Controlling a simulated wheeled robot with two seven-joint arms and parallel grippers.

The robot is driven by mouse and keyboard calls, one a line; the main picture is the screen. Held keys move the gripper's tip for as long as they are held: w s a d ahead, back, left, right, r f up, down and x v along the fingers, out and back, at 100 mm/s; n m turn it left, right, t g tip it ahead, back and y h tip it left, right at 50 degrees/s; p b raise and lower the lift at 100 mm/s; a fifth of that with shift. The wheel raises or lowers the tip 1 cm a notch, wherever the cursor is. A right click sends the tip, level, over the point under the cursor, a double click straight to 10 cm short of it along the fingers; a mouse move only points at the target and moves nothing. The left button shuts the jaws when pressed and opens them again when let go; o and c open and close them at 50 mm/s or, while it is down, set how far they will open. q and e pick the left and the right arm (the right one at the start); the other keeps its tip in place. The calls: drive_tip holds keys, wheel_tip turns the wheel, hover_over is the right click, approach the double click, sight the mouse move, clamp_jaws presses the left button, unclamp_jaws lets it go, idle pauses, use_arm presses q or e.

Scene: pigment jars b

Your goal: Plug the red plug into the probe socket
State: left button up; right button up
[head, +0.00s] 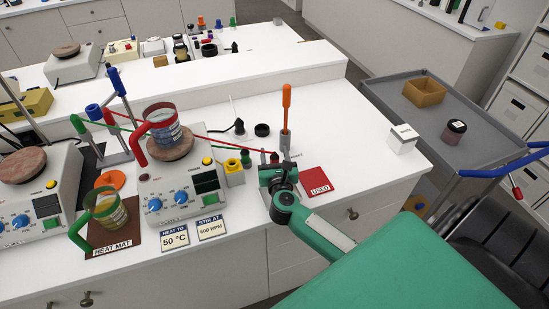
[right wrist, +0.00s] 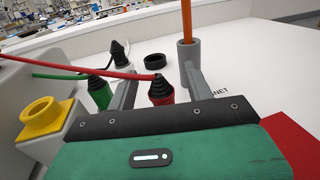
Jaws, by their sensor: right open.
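The red plug (right wrist: 160,91), with a black ribbed top and a red cable, stands upright between the fingers of my right gripper (right wrist: 162,80). The gripper is open, and a gap shows on each side of the plug. In the head view my right gripper (head: 275,172) is over the bench, largely hiding the plug; the red cable (head: 235,147) runs left from there. A yellow collar with a round hole, likely the probe socket (right wrist: 45,112), is on a pale block at the left; it also shows beside the hotplate (head: 234,167). My left gripper is not in view.
A green plug (right wrist: 100,94) stands close left of the gripper. A grey holder with an orange-handled tool (head: 286,108) is just behind. A black ring (head: 262,130) and the hotplate (head: 180,185) with a beaker are nearby. A red USED card (head: 315,181) lies to the right.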

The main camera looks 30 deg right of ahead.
drive_tip(key=shift+x, duration=0.95)
drive_tip(key=c, duration=1.1)
drive_tip(key=shift+o, duration=0.2)
